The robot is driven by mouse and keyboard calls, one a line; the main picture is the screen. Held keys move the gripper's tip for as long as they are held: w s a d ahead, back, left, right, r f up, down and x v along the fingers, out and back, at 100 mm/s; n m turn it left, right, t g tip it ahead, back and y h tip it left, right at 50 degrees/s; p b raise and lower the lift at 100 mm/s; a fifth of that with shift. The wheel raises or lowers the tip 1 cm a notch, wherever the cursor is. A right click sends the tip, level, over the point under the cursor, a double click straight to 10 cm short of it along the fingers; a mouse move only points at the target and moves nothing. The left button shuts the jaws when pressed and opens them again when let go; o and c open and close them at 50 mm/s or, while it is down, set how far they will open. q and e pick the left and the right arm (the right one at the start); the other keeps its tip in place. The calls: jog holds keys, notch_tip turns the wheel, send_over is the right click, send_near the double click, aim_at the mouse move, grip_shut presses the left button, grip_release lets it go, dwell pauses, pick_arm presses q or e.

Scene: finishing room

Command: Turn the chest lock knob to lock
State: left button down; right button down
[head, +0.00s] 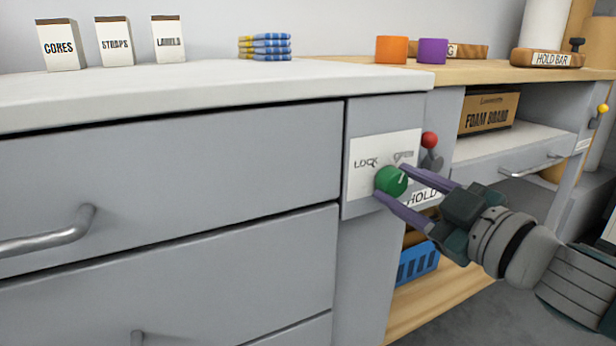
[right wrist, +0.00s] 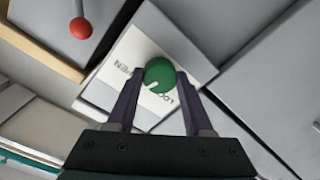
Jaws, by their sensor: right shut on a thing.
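The green lock knob (head: 390,181) is round, with a short white pointer mark, on a white label plate (head: 363,155) reading LOCK at left and OPEN at right. The plate is on the grey chest's (head: 170,180) right front panel. My right gripper (head: 391,182) is shut on the knob, one purple finger above right and one below left. In the right wrist view the knob (right wrist: 159,72) sits between the fingertips (right wrist: 160,78). My left gripper is not in view.
Drawer handles (head: 50,238) stick out at left. A blue crate (head: 417,265) sits on a low shelf under my gripper.

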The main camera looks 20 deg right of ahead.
jog(key=n, duration=0.2)
jog(key=shift+n, duration=0.4)
jog(key=n, duration=0.3)
jog(key=shift+n, duration=0.3)
jog(key=n, duration=0.4)
jog(key=shift+n, duration=0.9)
jog(key=shift+h, duration=0.3)
jog(key=shift+c, duration=1.5)
grip_release()
jog(key=shift+s, duration=0.1)
